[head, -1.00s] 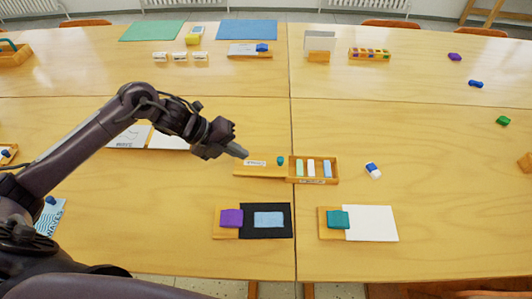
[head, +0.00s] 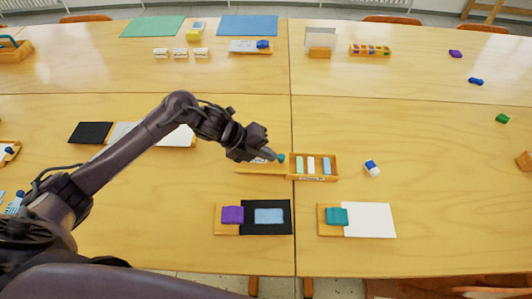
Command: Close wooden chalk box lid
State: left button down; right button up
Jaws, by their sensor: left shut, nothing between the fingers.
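The wooden chalk box (head: 334,168) stands mid-table, with chalk sticks in green, white and blue showing in its open compartments. Its wooden lid (head: 255,169) extends out to the left of the box, with a small teal knob (head: 282,158) near its right end. My left gripper (head: 274,155) is shut and empty. Its tip is just left of the knob, over the lid; I cannot tell whether it touches the knob. The gripper hides much of the lid and its label. My right gripper is not in view.
A blue and white eraser (head: 372,168) lies right of the box. In front are a black card (head: 283,229) with a purple block (head: 232,215) and a white card (head: 372,221) with a teal block (head: 337,217).

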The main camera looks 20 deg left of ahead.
pick_arm(q)
jog(key=w+d+b, duration=0.1)
jog(key=d, duration=0.3)
jog(key=w+d+b, duration=0.1)
jog(key=d, duration=0.4)
jog(key=w+d+b, duration=0.1)
jog(key=d, duration=0.4)
jog(key=shift+w, duration=0.4)
